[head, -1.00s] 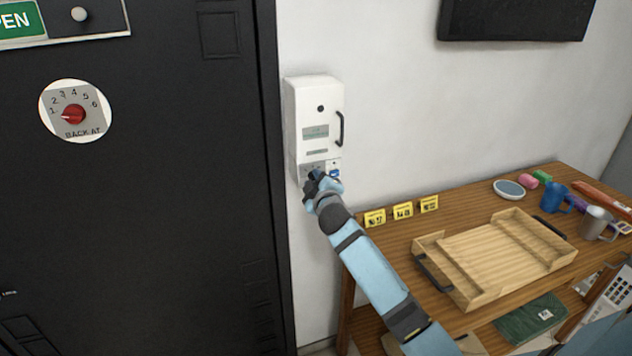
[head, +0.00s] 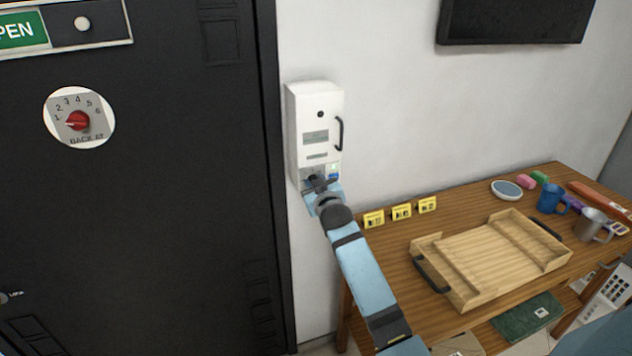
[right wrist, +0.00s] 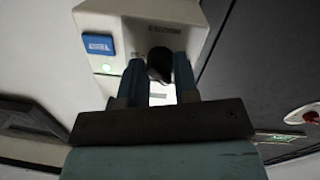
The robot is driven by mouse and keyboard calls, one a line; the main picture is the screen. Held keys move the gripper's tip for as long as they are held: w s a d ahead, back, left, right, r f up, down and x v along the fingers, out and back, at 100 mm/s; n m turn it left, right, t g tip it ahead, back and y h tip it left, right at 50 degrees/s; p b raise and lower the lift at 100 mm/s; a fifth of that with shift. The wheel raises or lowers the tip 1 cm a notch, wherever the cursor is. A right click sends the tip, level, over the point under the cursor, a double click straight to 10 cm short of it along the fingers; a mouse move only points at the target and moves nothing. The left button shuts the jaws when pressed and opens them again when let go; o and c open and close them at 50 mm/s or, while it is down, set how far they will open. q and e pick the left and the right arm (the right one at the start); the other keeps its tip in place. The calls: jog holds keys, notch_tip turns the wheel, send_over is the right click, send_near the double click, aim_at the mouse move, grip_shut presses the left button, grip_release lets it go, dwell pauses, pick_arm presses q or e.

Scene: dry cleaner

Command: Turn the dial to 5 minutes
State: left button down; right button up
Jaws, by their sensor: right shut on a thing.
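A white wall box (head: 316,110) hangs beside the dark door, with a lower control panel. My right gripper (head: 317,186) is at this panel. In the right wrist view its two blue fingers (right wrist: 158,82) are shut on a black dial knob (right wrist: 160,62), one on each side. The scale around the knob is mostly hidden, so its setting cannot be read. A blue button (right wrist: 97,45) and a small lit green light (right wrist: 106,68) sit beside the knob. My left gripper is not in view.
A red dial (head: 78,121) marked BACK AT is on the dark door (head: 180,220). A wooden table (head: 390,250) at the right holds yellow tags (head: 401,212), a wooden tray (head: 455,292) and mugs (head: 551,199). The wall above the table is mostly clear.

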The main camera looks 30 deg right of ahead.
jog(key=shift+m, duration=0.5)
jog(key=o, duration=0.9)
jog(key=shift+s, duration=0.1)
jog(key=shift+b+v, duration=0.7)
jog(key=shift+v, duration=6.15)
jog(key=shift+r, duration=0.15)
